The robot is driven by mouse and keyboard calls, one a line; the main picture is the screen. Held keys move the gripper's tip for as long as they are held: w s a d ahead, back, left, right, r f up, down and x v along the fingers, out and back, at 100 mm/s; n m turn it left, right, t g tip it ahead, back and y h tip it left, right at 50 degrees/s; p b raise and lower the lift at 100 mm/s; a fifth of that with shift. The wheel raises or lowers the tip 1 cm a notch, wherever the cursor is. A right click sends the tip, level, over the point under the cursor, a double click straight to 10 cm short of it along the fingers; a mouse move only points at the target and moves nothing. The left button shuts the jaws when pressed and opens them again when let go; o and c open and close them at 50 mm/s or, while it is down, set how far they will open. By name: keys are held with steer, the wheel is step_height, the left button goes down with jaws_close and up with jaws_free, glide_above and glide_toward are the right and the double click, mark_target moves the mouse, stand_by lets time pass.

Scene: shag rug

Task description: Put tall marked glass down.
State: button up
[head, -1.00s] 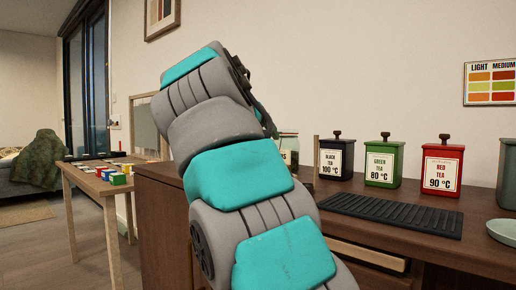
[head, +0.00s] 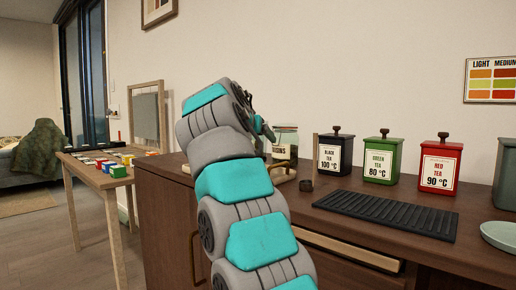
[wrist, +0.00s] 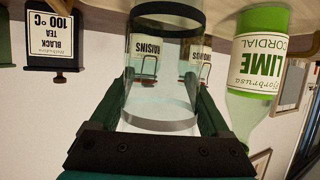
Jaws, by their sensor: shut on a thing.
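The tall glass (wrist: 160,100) is a clear cylinder with a grey band and a dark band, seen in the upside-down wrist view. My gripper (wrist: 165,82) is shut on it, with a dark green finger on each side. In the head view my gripper (head: 264,130) is mostly behind my arm, above the brown cabinet top (head: 330,187). The glass is not clearly visible there. I cannot tell whether its base touches the surface.
A lime cordial bottle (wrist: 257,60) stands close to the glass. Labelled jars, one marked raisins (wrist: 144,55), are behind it. Black (head: 334,156), green (head: 380,160) and red (head: 440,167) tea tins stand at the back, behind a ribbed black mat (head: 385,215).

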steer(key=shift+f, duration=0.85)
steer(key=shift+b, duration=0.3)
steer(key=shift+f, duration=0.15)
steer(key=o, duration=1.5)
steer(key=shift+r, duration=0.2)
steer(key=v, duration=1.2)
steer(key=shift+r, duration=0.1)
